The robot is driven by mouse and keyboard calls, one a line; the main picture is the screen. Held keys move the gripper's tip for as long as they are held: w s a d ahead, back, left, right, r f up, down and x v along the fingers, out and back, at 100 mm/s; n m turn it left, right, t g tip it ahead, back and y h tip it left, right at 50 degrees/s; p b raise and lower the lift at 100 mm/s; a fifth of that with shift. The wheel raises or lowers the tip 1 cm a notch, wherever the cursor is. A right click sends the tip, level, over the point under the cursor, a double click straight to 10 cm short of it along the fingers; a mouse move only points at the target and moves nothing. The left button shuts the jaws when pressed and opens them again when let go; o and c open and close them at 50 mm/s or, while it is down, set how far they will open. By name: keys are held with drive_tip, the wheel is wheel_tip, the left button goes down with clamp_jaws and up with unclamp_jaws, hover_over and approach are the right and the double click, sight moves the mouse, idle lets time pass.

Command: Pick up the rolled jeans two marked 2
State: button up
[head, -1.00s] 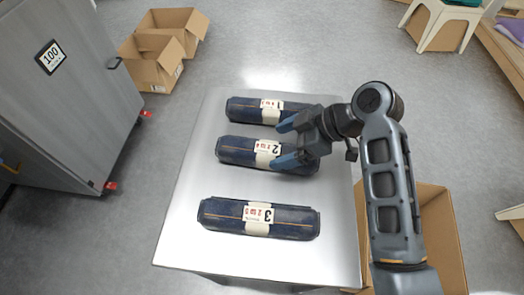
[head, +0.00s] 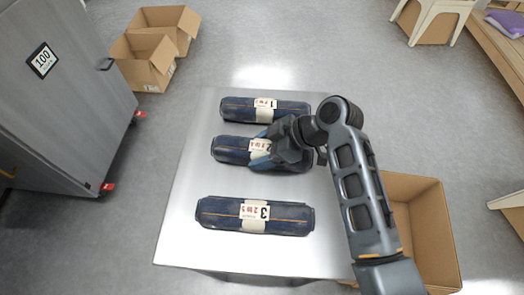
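The rolled jeans marked 2 (head: 230,150) are a dark blue roll with a white label band, lying in the middle of three rolls on the table. My gripper (head: 262,150) is over their right half, at the label, and hides part of the band and the roll. Its blue fingers are spread apart across the roll, one toward the near side and one toward the far side. I see no clear sign that they pinch it. The roll lies flat on the table.
The rolled jeans marked 1 (head: 240,108) lie behind, and those marked 3 (head: 218,212) lie in front, on the grey table (head: 190,255). An open cardboard box (head: 432,225) stands right of the table. A grey cabinet (head: 70,110) stands left; more boxes (head: 140,65) are behind it.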

drive_tip(key=c, duration=0.7)
drive_tip(key=shift+c, duration=0.5)
drive_tip(key=shift+r, duration=0.15)
